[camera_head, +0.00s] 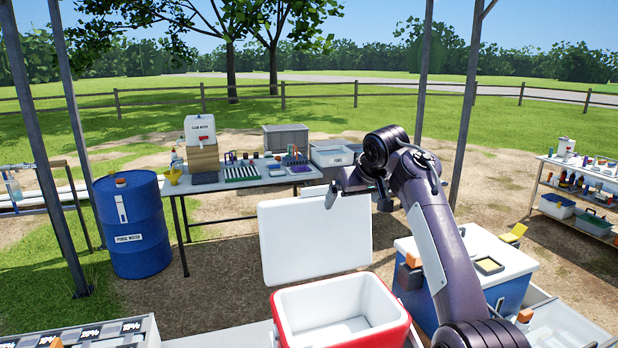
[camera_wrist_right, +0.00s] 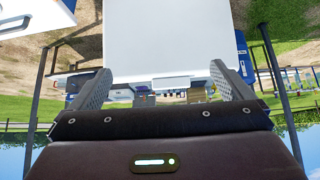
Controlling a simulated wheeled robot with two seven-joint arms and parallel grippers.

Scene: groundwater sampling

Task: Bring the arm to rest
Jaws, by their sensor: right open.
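My right arm (camera_head: 434,225) comes in from the lower right, bends at the top and reaches left. My right gripper (camera_head: 333,192) is at the upper edge of the upright white cooler lid (camera_head: 300,243). In the right wrist view the gripper (camera_wrist_right: 160,85) is open, its fingers spread with nothing clamped between them. The white lid (camera_wrist_right: 168,35) fills the top middle there, its edge and small tab near the fingertips. I cannot tell whether they touch. The red cooler (camera_head: 398,337) stands open below, white inside. My left gripper is not in view.
A blue cooler (camera_head: 410,302) with a white lid stands right of the red one. A long table (camera_head: 224,183) with sampling gear and a blue drum (camera_head: 133,225) are behind to the left. A shelf (camera_head: 575,177) is at right. Roof posts (camera_head: 467,110) stand around.

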